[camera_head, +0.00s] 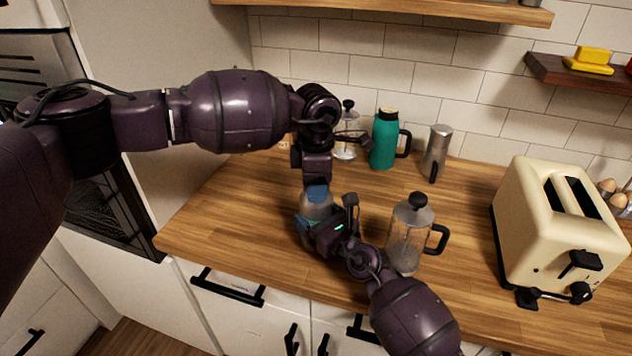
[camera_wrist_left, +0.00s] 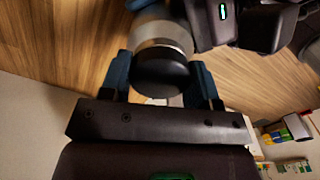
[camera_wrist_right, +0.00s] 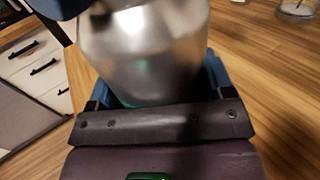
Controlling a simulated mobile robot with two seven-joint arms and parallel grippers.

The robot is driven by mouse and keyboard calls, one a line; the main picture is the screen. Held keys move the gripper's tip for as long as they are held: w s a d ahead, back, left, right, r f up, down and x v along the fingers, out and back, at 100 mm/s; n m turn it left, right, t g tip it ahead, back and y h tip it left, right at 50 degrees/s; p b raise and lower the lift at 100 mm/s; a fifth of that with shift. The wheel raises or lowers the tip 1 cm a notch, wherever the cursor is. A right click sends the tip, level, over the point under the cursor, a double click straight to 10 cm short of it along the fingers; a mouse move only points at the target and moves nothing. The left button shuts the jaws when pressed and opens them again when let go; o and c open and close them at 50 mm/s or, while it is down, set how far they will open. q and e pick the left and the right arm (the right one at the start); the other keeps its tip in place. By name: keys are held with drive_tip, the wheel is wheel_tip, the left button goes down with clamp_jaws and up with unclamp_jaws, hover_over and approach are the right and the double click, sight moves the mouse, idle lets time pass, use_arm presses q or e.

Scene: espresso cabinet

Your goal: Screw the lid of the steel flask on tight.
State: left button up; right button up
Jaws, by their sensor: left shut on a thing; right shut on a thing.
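The steel flask (camera_head: 316,208) stands upright near the front of the wooden counter, partly hidden by my grippers. Its silver body fills the middle of the right wrist view (camera_wrist_right: 145,50). My right gripper (camera_head: 318,230) is shut around the body from the front right. My left gripper (camera_head: 317,190) comes down from above, its blue fingers at the top of the flask. In the left wrist view the dark round lid (camera_wrist_left: 162,76) sits between those fingers, in line with the steel body (camera_wrist_left: 160,35). The seam between lid and flask is too unclear to judge tightness.
A French press (camera_head: 405,240) stands just right of my right gripper. Behind are another press (camera_head: 346,150), a teal jug (camera_head: 384,142) and a steel pot (camera_head: 436,153). A cream toaster (camera_head: 535,225) takes the right side. The counter's left part is clear.

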use_arm(q)
drive_tip(key=o, duration=1)
drive_tip(key=shift+r, duration=0.1)
drive_tip(key=shift+r, duration=2.15)
